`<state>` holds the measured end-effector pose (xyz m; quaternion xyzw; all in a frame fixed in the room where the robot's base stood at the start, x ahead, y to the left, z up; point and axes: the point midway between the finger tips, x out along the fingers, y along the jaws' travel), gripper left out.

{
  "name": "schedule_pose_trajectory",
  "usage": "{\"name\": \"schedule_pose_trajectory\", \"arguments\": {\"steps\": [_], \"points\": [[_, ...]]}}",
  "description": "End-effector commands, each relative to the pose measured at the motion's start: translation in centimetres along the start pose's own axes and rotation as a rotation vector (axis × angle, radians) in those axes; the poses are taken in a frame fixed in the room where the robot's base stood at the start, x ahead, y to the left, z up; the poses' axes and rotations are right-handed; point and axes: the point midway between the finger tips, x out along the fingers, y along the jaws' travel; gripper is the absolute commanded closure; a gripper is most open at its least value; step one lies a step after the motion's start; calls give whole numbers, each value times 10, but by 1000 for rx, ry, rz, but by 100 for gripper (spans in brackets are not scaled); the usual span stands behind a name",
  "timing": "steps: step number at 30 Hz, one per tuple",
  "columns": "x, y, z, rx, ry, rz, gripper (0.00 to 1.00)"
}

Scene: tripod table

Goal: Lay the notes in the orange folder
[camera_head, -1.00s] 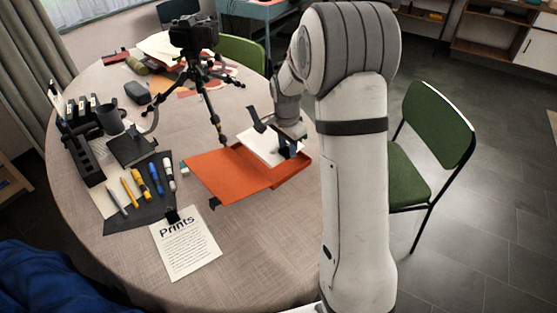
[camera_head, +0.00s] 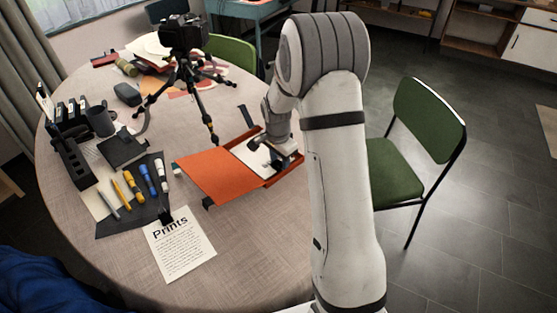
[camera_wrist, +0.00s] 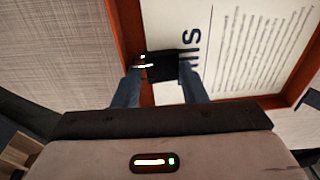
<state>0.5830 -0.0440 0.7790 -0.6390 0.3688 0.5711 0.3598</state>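The orange folder (camera_head: 215,178) lies open on the round table. The notes (camera_head: 250,152), a white printed sheet, lie within its right half, partly hidden by my arm. In the wrist view the notes (camera_wrist: 255,45) appear flat between the folder's raised red-orange edges (camera_wrist: 126,30). A black clip (camera_wrist: 163,66) sits at the sheet's near edge. My gripper (camera_wrist: 160,72) is low over the folder, its two blue fingers on either side of the clip with little or no gap. In the head view my gripper (camera_head: 283,160) is mostly hidden by the wrist.
A camera on a tripod (camera_head: 190,65) stands close behind the folder. A "Prints" sheet (camera_head: 180,246) with a black clip lies in front. Pens on a dark mat (camera_head: 150,208) and a black organizer (camera_head: 72,165) are at left. A green chair (camera_head: 425,125) stands at right.

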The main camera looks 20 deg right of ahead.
Motion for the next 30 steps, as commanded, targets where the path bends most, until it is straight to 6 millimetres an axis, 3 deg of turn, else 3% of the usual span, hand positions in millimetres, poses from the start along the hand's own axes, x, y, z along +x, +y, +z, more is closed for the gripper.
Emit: {"name": "schedule_pose_trajectory", "arguments": {"steps": [5, 17, 30], "points": [[0, 0, 0, -1, -1, 1, 48], [-10, 0, 0, -1, 0, 0, 48], [-98, -1, 1, -2, 1, -3, 48]]}}
